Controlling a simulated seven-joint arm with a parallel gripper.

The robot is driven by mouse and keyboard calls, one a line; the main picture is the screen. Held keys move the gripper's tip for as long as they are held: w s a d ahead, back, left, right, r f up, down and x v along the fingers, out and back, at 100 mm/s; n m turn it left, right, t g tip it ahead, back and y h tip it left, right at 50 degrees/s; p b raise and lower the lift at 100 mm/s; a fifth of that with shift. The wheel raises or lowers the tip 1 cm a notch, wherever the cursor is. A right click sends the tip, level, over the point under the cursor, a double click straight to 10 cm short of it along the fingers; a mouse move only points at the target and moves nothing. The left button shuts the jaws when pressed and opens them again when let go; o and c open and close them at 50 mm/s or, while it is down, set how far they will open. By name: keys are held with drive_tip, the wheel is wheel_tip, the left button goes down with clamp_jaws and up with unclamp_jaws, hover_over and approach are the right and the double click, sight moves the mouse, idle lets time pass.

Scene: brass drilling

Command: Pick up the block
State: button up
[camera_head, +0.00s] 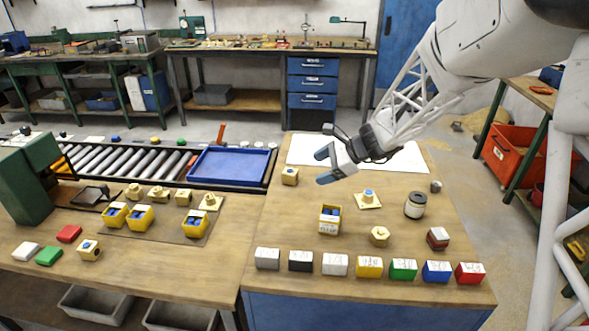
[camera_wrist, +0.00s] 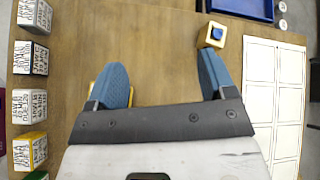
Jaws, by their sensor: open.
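A brass-coloured block (camera_head: 290,176) with a dark mark on its side stands alone on the bench, left of the white sheet and near the blue tray. In the wrist view the block (camera_wrist: 212,34) shows a pale top with a blue patch, just beyond the right finger. My gripper (camera_head: 325,165) is open and empty above the bench, to the right of the block in the head view. Its two blue fingers also show in the wrist view (camera_wrist: 163,82), wide apart, with bare wood between them. Other similar brass-coloured blocks, including one (camera_head: 88,250), stand on the left bench.
A row of coloured labelled blocks (camera_head: 369,267) lines the front edge. A yellow bin (camera_head: 330,227), a flat plate with a blue-topped part (camera_head: 368,203), a hex piece (camera_head: 379,237) and a jar (camera_head: 415,205) stand nearby. The blue tray (camera_head: 232,165) lies left. Bare wood surrounds the block.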

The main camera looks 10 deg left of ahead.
sight(292, 171)
drive_tip(key=w+a+f+m, duration=0.1)
drive_tip(key=w+f+m, duration=0.1)
drive_tip(key=w+f, duration=0.1)
drive_tip(key=w+a+f+m+t+y, duration=0.1)
drive_tip(key=w+a+f+m, duration=0.1)
drive_tip(key=w, duration=0.3)
drive_tip(key=w+a+f+m+t+y, duration=0.1)
drive_tip(key=w+f+m, duration=0.1)
drive_tip(key=w+f, duration=0.2)
drive_tip(key=shift+w+a+f, duration=0.15)
drive_tip(key=shift+a+f, duration=0.1)
drive_tip(key=shift+f, duration=0.15)
drive_tip(key=shift+a, duration=0.1)
drive_tip(key=shift+x, duration=1.2)
drive_tip(key=shift+a, duration=0.15)
drive_tip(key=shift+x, duration=2.45)
drive_tip(key=shift+r, duration=0.1)
drive_tip(key=c, duration=1.4)
drive_tip(key=shift+r, duration=5)
